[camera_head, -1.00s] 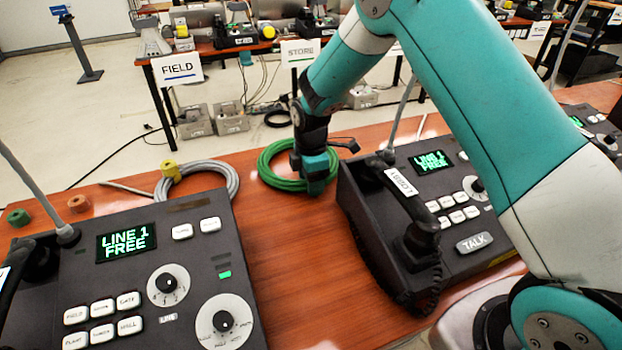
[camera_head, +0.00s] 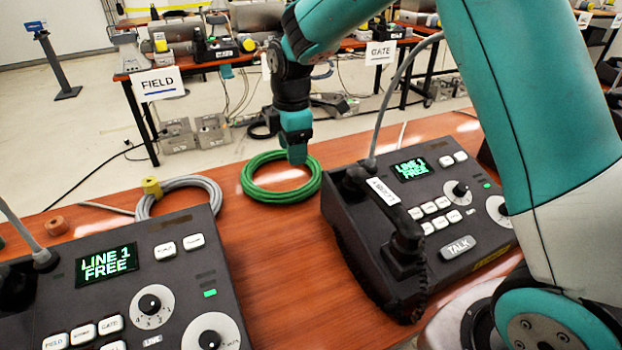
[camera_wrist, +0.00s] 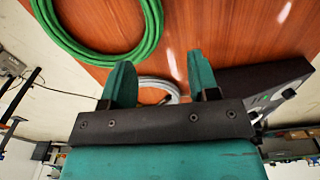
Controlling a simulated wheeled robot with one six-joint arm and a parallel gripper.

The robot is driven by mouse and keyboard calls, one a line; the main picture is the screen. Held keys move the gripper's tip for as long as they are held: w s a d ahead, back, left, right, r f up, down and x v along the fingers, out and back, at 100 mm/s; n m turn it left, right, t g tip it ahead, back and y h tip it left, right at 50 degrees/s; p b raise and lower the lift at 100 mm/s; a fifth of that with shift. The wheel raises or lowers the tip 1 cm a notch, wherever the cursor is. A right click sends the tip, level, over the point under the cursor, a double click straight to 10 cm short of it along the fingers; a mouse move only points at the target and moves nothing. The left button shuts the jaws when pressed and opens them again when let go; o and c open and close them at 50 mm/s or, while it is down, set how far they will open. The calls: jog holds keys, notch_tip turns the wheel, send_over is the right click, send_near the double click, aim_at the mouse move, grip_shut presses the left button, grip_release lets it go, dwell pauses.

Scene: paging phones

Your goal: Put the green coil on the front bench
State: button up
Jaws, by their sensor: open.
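The green coil (camera_head: 248,187) lies flat on the wooden bench (camera_head: 285,240) between two black paging consoles. It also shows at the top left of the wrist view (camera_wrist: 72,47). My gripper (camera_head: 297,158) is over the coil's back right part in the head view. In the wrist view my gripper's two teal fingers (camera_wrist: 160,82) stand apart with nothing held between them, and the coil lies off to their upper left. Which bench counts as the front bench cannot be told from labels here.
Paging consoles stand left (camera_head: 130,290) and right (camera_head: 440,215) of the coil. A grey cable coil (camera_head: 205,182) with a yellow tag lies behind the left console. Benches with a FIELD sign (camera_head: 158,84) and a GATE sign (camera_head: 380,52) stand across the floor.

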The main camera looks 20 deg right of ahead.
jog(key=s+a+r+m+y, duration=0.1)
jog(key=s+a+r+m, duration=0.1)
jog(key=s, duration=0.8)
jog(key=s+a+r+m+y, duration=0.1)
jog(key=s+r+m, duration=0.3)
jog(key=s, duration=0.6)
jog(key=s+a+r+m+y, duration=0.2)
jog(key=s+a+r+m, duration=0.1)
jog(key=s, duration=0.7)
jog(key=shift+r+m, duration=0.35)
jog(key=shift+m, duration=0.25)
